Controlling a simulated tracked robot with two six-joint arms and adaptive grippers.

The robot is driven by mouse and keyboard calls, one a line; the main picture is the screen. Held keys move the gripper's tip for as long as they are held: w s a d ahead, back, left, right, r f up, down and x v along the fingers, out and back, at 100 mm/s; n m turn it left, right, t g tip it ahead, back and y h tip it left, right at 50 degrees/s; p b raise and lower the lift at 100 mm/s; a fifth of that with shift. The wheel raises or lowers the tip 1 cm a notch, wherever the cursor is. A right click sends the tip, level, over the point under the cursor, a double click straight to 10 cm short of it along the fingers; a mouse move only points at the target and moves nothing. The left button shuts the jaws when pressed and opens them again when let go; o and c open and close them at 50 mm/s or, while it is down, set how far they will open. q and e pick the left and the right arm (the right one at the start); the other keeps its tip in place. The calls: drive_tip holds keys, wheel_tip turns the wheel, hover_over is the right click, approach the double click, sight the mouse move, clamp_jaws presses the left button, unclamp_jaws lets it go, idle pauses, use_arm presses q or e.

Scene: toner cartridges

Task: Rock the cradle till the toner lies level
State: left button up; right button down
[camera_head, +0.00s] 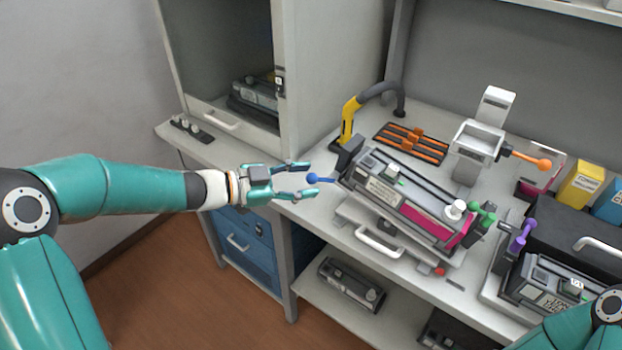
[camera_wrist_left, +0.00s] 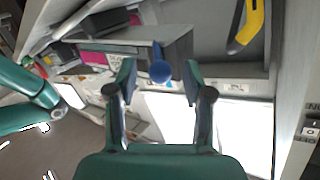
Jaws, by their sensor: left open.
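A grey toner cartridge (camera_head: 372,189) with a magenta window (camera_head: 425,219) sits in the cradle on the bench. In the head view its right end looks lower, but I cannot tell how much is viewing angle. A blue ball knob (camera_head: 312,178) on a short lever sticks out of the cradle's left end. My left gripper (camera_head: 306,180) is open, its fingertips on either side of the knob. In the left wrist view the blue knob (camera_wrist_left: 161,72) shows between the spread fingers, and no grip is visible. My right gripper is out of view.
A yellow-and-black hose (camera_head: 349,117) stands behind the cradle. A stand with an orange-knobbed lever (camera_head: 540,163) is at the back right. Another cartridge (camera_head: 547,286) and a purple lever (camera_head: 522,237) are at the right. A cabinet (camera_head: 236,124) stands behind my left gripper.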

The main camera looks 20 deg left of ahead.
use_arm(q)
drive_tip(key=v, duration=1)
idle(0.7)
